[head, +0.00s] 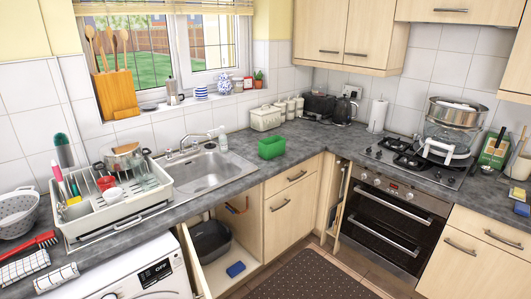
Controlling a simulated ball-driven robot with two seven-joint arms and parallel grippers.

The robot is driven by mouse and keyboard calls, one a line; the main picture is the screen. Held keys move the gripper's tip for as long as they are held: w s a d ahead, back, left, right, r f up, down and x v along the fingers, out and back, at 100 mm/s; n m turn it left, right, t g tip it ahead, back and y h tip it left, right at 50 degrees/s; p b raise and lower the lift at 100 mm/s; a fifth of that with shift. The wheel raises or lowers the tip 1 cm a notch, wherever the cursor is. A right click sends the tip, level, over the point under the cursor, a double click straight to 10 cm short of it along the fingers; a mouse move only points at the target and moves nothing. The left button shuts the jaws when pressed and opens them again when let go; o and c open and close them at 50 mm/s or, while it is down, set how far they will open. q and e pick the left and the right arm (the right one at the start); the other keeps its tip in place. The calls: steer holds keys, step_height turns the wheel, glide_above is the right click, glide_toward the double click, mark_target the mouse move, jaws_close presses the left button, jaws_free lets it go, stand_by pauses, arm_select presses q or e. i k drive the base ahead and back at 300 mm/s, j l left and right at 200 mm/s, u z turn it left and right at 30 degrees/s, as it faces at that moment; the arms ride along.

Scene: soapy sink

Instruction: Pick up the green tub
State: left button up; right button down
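The green tub (271,148) is a small, open-topped bright green container. It stands upright on the dark grey counter (310,142), just right of the steel sink (205,170). It looks empty, though I cannot see all of its bottom. Nothing touches it from above. Neither of my grippers shows in the head view.
A soap bottle (223,139) and the tap (183,146) stand left of the tub. A white dish rack (125,213) fills the left counter. A bread bin (265,118) stands behind the tub. A cupboard door (192,262) stands open below the sink. Counter right of the tub is clear.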

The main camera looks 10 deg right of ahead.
mark_target(270, 147)
steer(key=i+l+z, duration=0.1)
steer(key=i+l, duration=0.15)
steer(key=l, duration=0.25)
steer(key=i+l+z, duration=0.1)
steer(key=i+l, duration=0.15)
steer(key=l, duration=0.2)
steer(key=i+l+z, duration=0.1)
steer(key=i+l, duration=0.2)
steer(key=l, duration=0.15)
steer(key=i+l+z, duration=0.1)
steer(key=i+l, duration=0.2)
steer(key=i+z, duration=0.2)
steer(key=i, duration=0.4)
steer(key=i+j+z, duration=0.2)
steer(key=i, duration=0.45)
steer(key=i+j, duration=0.2)
steer(key=j, duration=0.15)
steer(key=i+j+z, duration=0.1)
steer(key=j, duration=0.25)
steer(key=i+j, duration=0.5)
steer(key=j, duration=0.25)
steer(key=i+l+z, duration=0.05)
